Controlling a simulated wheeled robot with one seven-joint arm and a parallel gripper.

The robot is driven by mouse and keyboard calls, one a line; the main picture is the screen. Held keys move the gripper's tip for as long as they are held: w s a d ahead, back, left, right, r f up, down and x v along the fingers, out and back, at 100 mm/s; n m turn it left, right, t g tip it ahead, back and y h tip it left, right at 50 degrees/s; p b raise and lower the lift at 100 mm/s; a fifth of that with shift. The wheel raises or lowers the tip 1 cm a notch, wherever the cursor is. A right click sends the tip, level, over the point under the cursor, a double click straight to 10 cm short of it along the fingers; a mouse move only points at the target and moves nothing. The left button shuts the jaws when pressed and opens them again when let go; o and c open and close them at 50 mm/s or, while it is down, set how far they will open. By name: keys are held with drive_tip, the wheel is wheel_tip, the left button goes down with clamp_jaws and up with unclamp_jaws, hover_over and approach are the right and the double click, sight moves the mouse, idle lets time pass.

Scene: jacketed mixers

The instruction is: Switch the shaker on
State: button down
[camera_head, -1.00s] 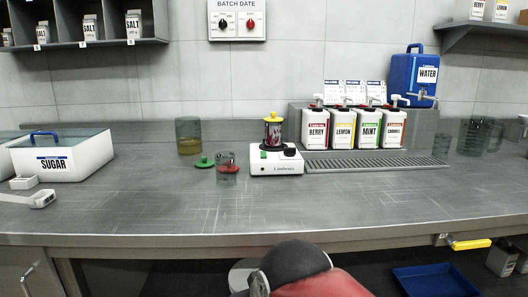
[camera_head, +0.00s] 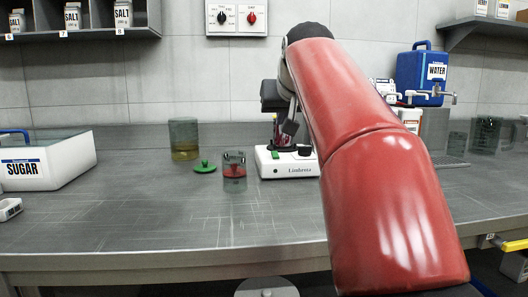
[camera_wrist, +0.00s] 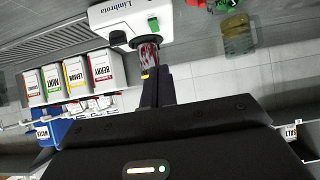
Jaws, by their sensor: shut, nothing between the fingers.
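The shaker (camera_head: 288,170) is a white box marked Linbrota on the counter, with a green switch (camera_head: 275,155) and a black knob (camera_head: 304,152) on its top. It also shows in the wrist view (camera_wrist: 110,14), with the green switch (camera_wrist: 153,24) beside the knob (camera_wrist: 118,39). A clear jar with red contents (camera_wrist: 148,54) and a yellow cap stands on it, mostly hidden by my arm in the head view. My gripper (camera_wrist: 160,70) is shut and empty, its fingertips close to the jar's capped end. I cannot tell whether they touch the jar.
A green lid (camera_head: 205,167), a glass with a red piece (camera_head: 235,172) and a yellowish beaker (camera_head: 184,140) stand left of the shaker. Labelled dispensers (camera_wrist: 78,76) and a blue water container (camera_head: 420,75) stand to its right.

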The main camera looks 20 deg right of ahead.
drive_tip(key=shift+w+d+r, duration=0.35)
drive_tip(key=shift+f, duration=0.1)
drive_tip(key=b, duration=0.1)
hover_over(277, 156)
drive_tip(key=f, duration=0.5)
drive_tip(key=shift+s+a+f, duration=0.2)
drive_tip(key=shift+s+f, duration=0.15)
drive_tip(key=shift+f, duration=0.05)
wheel_tip(277, 156, down, 3)
drive_tip(key=shift+w+r+b, duration=0.1)
drive_tip(key=shift+r+b, duration=0.1)
drive_tip(key=shift+b, duration=0.45)
drive_tip(key=shift+w+d+f, duration=0.1)
drive_tip(key=shift+w+f, duration=0.05)
drive_tip(key=shift+f, duration=0.4)
drive_tip(key=shift+r+p, duration=0.2)
drive_tip(key=shift+p, duration=0.2)
